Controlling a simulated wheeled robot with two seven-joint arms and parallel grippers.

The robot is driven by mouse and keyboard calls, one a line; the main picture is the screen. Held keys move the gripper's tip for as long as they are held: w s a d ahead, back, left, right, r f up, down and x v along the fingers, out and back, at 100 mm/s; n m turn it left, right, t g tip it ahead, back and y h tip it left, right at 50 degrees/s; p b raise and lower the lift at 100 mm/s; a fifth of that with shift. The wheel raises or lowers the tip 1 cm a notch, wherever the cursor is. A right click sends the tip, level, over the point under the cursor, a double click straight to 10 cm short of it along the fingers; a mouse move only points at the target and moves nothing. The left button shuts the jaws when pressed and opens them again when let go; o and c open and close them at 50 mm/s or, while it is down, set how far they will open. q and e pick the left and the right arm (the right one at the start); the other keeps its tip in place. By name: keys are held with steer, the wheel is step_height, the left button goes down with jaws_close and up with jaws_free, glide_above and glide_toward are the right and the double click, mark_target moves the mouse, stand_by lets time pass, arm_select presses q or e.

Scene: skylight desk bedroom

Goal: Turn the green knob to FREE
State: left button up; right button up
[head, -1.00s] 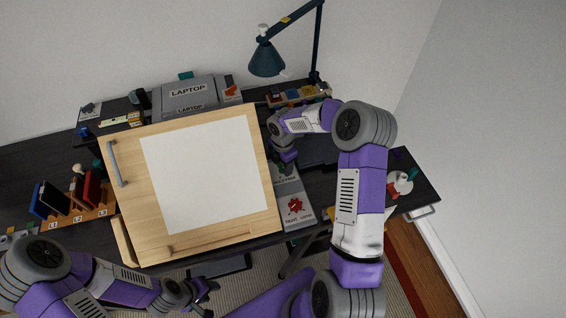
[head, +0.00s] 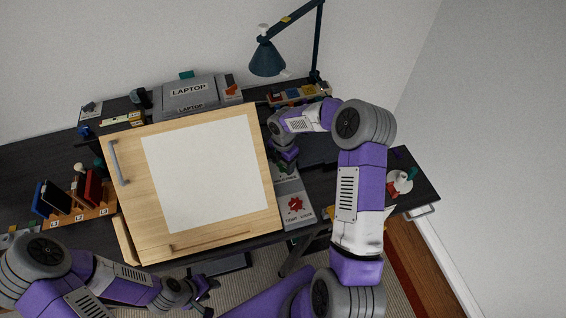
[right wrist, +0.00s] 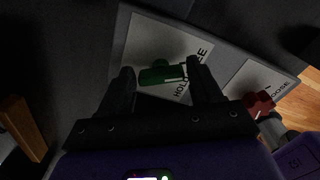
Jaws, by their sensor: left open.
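The green knob (right wrist: 162,73) is a T-shaped handle on a pale plate in the right wrist view. A white mark shows on its right end, close to a label that seems to read HOLD. In the head view my right gripper (head: 285,163) is over the panel right of the drawing board and hides the green knob. My left gripper (head: 207,291) is open and empty, in front of the desk.
A red knob (head: 295,204) sits on the same panel, nearer the front; it also shows in the right wrist view (right wrist: 258,104). The tilted drawing board (head: 130,215) fills the desk's middle. A lamp (head: 267,58) and a laptop box (head: 188,91) stand behind.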

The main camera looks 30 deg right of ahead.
steer(key=shift+o, duration=1.3)
step_height(320, 180, up, 8)
steer(key=shift+f, duration=0.25)
